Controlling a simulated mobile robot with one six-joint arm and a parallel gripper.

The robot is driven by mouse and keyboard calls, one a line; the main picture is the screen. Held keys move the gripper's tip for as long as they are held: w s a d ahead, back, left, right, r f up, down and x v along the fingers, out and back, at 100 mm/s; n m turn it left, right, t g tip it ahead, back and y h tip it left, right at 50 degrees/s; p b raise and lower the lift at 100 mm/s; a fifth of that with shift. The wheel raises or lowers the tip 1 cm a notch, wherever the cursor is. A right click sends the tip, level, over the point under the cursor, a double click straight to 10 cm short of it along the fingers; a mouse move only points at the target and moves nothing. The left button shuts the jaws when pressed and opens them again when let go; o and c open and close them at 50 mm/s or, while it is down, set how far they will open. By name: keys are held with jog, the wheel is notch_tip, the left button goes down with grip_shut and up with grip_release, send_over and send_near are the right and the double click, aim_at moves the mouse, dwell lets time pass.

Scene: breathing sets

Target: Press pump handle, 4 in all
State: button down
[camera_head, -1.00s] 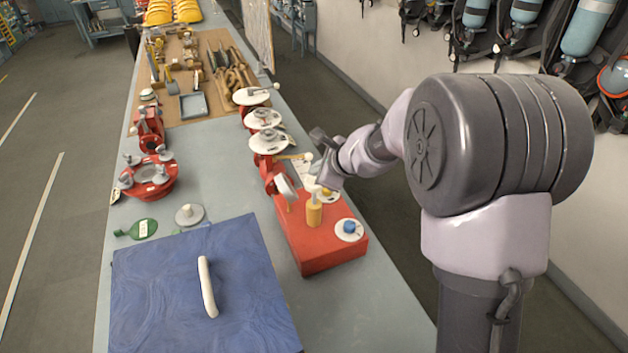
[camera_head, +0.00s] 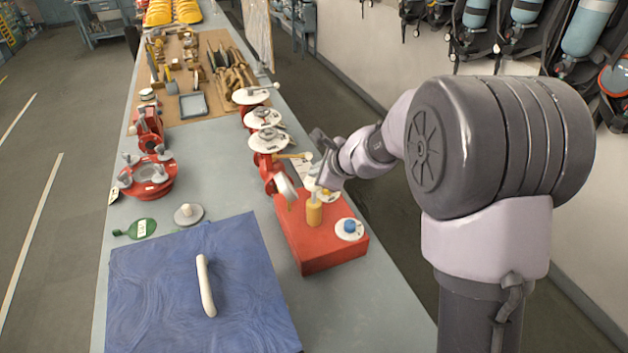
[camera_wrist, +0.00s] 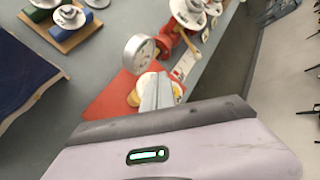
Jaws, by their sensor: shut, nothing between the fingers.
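The hand pump stands on a red box (camera_head: 335,245), with an upright yellow barrel (camera_head: 314,214) and a pale rod (camera_head: 317,196) rising from it. My gripper (camera_head: 319,182) is shut and empty, with its fingertips at the top of the rod. They hide the pump handle, and I cannot tell whether they touch it. In the wrist view, the shut fingers (camera_wrist: 158,85) reach over the yellow pump part (camera_wrist: 138,92) and cover much of it.
A round gauge (camera_head: 287,187) stands close left of the pump. A blue knob (camera_head: 349,226) sits at the box's right front. Red valve bodies with white discs (camera_head: 264,118) line the bench behind. A blue board with a white handle (camera_head: 207,287) lies at front left.

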jog(key=shift+f+b, duration=2.15)
jog(key=shift+b, duration=0.05)
dwell(1.7)
jog(key=shift+r+p, duration=2.25)
jog(key=shift+r, duration=0.35)
jog(key=shift+r, duration=0.1)
notch_tip(320, 180, up, 5)
jog(key=p, duration=0.4)
jog(key=shift+p, duration=0.3)
dwell(0.5)
